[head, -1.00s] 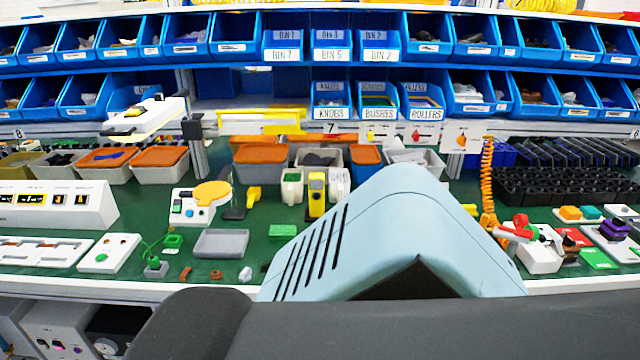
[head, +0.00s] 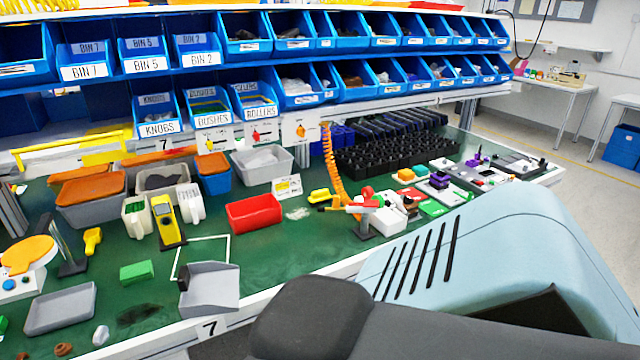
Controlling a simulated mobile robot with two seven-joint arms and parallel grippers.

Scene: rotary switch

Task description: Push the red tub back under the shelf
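The red tub (head: 254,213) sits on the green bench top, right of the yellow handheld device and in front of a grey tub. It stands out in front of the row of tubs below the blue bin shelf (head: 300,98). A small card sign stands just behind its right side. Neither of my grippers is in the head view. Nothing is seen touching the red tub.
A grey scoop-like tray (head: 209,290) sits at the bench's front edge beside a white marked outline. A yellow handheld device (head: 167,220) stands left of the tub. An orange coiled cord (head: 333,165) hangs at the right. Green surface in front of the tub is clear.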

